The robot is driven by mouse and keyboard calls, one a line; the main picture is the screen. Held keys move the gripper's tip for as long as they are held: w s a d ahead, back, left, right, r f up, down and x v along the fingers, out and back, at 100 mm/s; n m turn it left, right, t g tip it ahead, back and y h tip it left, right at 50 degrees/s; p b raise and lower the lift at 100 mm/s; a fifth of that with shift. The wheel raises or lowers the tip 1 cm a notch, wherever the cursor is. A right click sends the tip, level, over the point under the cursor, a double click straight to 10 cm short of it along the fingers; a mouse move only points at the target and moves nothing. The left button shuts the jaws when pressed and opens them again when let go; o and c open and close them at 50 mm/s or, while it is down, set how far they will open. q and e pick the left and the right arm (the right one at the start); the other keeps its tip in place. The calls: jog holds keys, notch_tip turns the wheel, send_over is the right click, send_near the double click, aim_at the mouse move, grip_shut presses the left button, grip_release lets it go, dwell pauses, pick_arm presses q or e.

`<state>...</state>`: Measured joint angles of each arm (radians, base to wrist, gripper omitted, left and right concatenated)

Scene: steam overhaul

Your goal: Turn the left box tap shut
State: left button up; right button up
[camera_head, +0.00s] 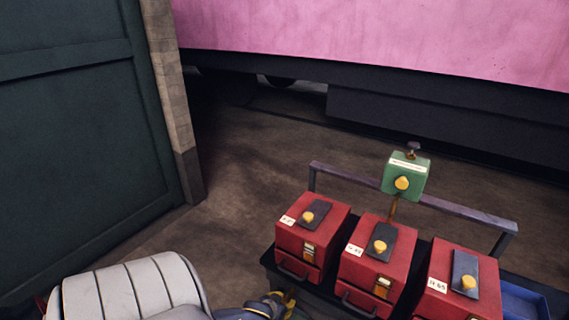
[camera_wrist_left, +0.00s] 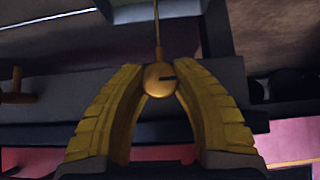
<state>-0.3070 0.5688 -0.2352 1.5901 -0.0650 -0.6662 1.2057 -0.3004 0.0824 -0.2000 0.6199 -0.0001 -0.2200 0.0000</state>
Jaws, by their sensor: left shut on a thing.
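The left red box (camera_head: 328,233) stands at the left end of a row of red boxes, with a yellow knob (camera_head: 308,217) on its dark top strip. My left gripper (camera_head: 289,299) is low in the head view, in front of and below this box. In the left wrist view, its two yellow ridged fingers (camera_wrist_left: 160,85) close around a round brass tap knob (camera_wrist_left: 159,79) with a dark slot and a thin stem. In the head view the gripped knob is hidden. My right gripper is not in view.
Two more red boxes (camera_head: 376,250) (camera_head: 464,283) stand to the right on a dark trolley with a rail (camera_head: 340,181). A green box (camera_head: 406,175) with a yellow knob rises behind. A blue tray (camera_head: 522,301) is at right. Open floor (camera_head: 250,185) lies left.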

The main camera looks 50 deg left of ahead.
pick_arm(q)
grip_shut()
jog(key=y, duration=0.1)
jog(key=m+g+y, duration=0.1)
jog(key=y, duration=0.1)
jog(key=shift+d+m, duration=0.2)
jog(key=shift+m, duration=0.1)
jog(key=m+y, duration=0.2)
jog(key=y, duration=0.1)
jog(key=shift+w, duration=0.1)
jog(key=m+y, duration=0.1)
jog(key=y, duration=0.1)
jog(key=m+y, duration=0.1)
jog(key=y, duration=0.1)
jog(key=shift+w+f+m, duration=0.1)
jog(key=shift+w+m, duration=0.05)
jog(key=shift+m, duration=0.25)
jog(key=shift+m+t+y, duration=0.4)
jog(key=shift+m+y, duration=0.9)
jog(key=shift+y, duration=0.2)
jog(key=shift+w, duration=0.1)
jog(key=shift+d, duration=0.1)
